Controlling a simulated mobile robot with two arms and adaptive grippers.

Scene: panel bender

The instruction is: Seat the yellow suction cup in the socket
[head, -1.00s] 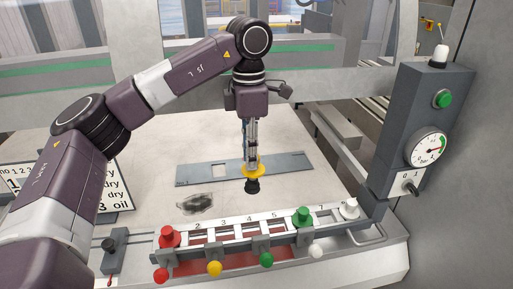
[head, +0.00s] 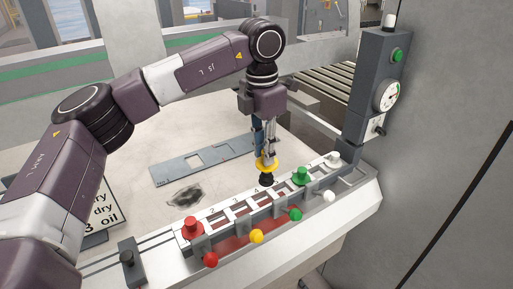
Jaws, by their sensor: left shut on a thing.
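My left gripper (head: 267,150) points down and is shut on the yellow suction cup (head: 266,167). The cup has a yellow upper part and a black lower end, and is held upright. In the picture its black end overlaps the back edge of the numbered socket rail (head: 222,207), near numbers 4 and 5. Whether it touches the rail I cannot tell. A red cup (head: 192,228) stands at the rail's left end, a green cup (head: 302,174) and a white cup (head: 333,160) toward its right end. The sockets between red and green look empty. My right gripper is not in view.
Red (head: 210,260), yellow (head: 257,236), green (head: 296,215) and white (head: 329,197) knobs stick out before the rail. A grey plate with cut-outs (head: 172,171) and a dark stain (head: 185,195) lie behind. A gauge post (head: 374,100) stands at right, a sign (head: 100,214) at left.

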